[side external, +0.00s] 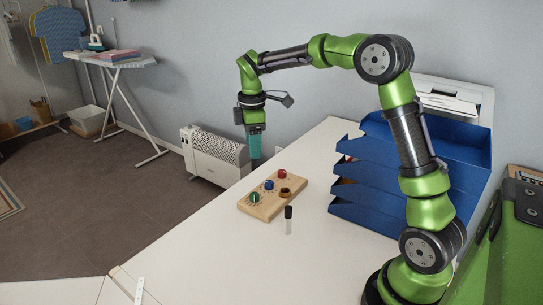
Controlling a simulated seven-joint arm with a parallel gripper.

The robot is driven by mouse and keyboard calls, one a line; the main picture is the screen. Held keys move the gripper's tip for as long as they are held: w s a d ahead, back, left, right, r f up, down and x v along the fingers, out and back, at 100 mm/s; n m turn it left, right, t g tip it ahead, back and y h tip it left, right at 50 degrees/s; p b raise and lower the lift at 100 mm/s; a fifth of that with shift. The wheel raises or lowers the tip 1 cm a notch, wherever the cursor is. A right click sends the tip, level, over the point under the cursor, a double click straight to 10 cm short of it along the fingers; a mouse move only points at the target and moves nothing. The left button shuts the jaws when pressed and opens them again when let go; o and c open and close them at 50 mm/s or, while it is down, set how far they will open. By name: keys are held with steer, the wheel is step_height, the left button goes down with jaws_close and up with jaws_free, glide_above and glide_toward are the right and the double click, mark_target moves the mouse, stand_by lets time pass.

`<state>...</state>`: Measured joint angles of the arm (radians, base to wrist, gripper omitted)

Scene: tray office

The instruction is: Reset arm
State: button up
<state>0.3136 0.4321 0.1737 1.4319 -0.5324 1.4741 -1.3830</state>
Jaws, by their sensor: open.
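My gripper (254,152) points down above the far left part of the white table, a little above and left of a wooden block. It is open, and I see nothing held between its fingers. The wooden block (262,208) lies on the table and carries several round pieces: a red one (282,173), a blue one (269,185), a green one (254,197) and a brown one (285,192). A small clear vial with a black cap (288,220) stands upright in front of the block.
A stack of blue trays (365,185) stands at the right, close behind my arm. A white printer (450,98) is behind it. A green case (490,255) is at the right edge. A heater (213,157) stands beyond the table.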

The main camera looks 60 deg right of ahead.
steer(key=shift+r, duration=0.4)
steer(key=s+a+r+m+t, duration=0.1)
steer(key=s+a+m+t, duration=0.1)
steer(key=s+a+m, duration=0.2)
steer(key=s+a+r+m+t+y, duration=0.1)
steer(key=s+a+m, duration=0.3)
steer(key=s, duration=0.6)
steer(key=s+a+r+m+t+y, duration=0.1)
steer(key=s+a+r+m+t, duration=0.1)
steer(key=s, duration=0.6)
steer(key=a+m+t, duration=0.1)
steer(key=a+m, duration=0.1)
steer(key=m, duration=0.1)
steer(key=shift+a+m+t, duration=0.3)
steer(key=shift+t, duration=0.1)
steer(key=shift+s+r, duration=0.1)
